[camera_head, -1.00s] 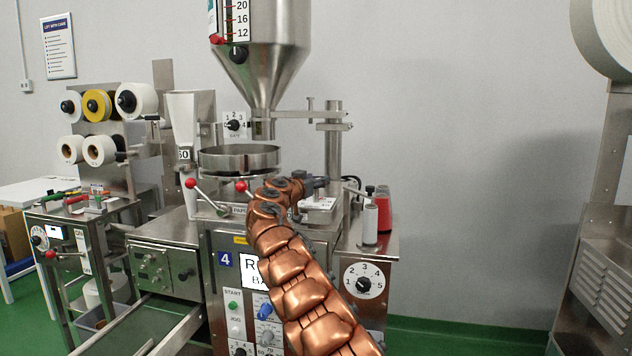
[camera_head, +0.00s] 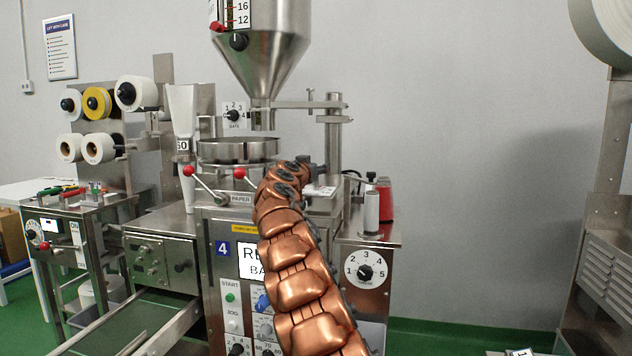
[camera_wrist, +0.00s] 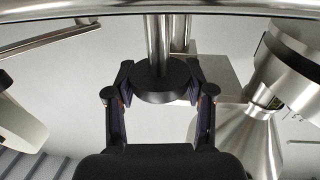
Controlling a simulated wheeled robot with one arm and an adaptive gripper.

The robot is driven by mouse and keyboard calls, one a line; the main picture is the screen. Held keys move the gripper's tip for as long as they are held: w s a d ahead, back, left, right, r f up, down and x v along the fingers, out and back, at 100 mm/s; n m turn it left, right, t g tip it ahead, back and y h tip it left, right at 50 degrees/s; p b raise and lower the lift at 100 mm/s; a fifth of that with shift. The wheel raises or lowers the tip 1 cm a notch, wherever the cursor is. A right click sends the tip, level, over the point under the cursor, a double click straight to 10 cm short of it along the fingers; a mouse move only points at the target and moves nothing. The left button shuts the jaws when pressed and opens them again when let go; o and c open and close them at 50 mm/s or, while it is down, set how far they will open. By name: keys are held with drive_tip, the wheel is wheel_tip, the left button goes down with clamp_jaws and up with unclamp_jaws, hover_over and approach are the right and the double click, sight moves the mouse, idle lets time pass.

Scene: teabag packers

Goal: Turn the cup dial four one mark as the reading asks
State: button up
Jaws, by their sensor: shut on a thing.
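In the wrist view a black round knob (camera_wrist: 160,80) sits at the end of a steel post, between the two dark fingers of my gripper (camera_wrist: 161,90). The fingers are shut on its sides. I take it for the cup dial, but no marks on it can be read here. In the head view my copper arm reaches up over the machine with the blue 4 label (camera_head: 223,248). My gripper and the knob are mostly hidden behind the arm's end there. A white reading panel (camera_head: 250,262) on this machine is partly covered by my arm.
A steel hopper (camera_head: 262,60) and round pan (camera_head: 238,151) stand above the machine. Two red-ball levers (camera_head: 189,171) rise near the pan. A numbered dial (camera_head: 365,271) and spools (camera_head: 371,211) are right of my arm. The wall area farther right is open.

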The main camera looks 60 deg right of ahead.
drive_tip(key=shift+f+n+t+b, duration=0.15)
drive_tip(key=shift+n+t+b, duration=0.35)
drive_tip(key=shift+b, duration=0.5)
drive_tip(key=shift+n+t+y, duration=0.3)
drive_tip(key=shift+t+y, duration=0.1)
drive_tip(key=shift+t, duration=0.6)
drive_tip(key=shift+r+n, duration=0.3)
drive_tip(key=shift+s+t+y+p, duration=0.1)
drive_tip(key=shift+t+y+p, duration=0.2)
drive_tip(key=shift+t+p, duration=0.15)
drive_tip(key=shift+r+n+t+y+p, duration=0.1)
drive_tip(key=shift+n+t+y+p, duration=0.35)
drive_tip(key=shift+p, duration=0.75)
drive_tip(key=shift+n+t+p, duration=0.45)
drive_tip(key=shift+t+p, duration=0.05)
drive_tip(key=shift+p, duration=0.6)
drive_tip(key=t+y+p, duration=0.1)
drive_tip(key=p, duration=0.3)
drive_tip(key=shift+n+p, duration=0.35)
drive_tip(key=shift+n, duration=0.05)
drive_tip(key=shift+r+t+p, duration=0.1)
drive_tip(key=shift+t+p, duration=0.2)
drive_tip(key=shift+p, duration=0.75)
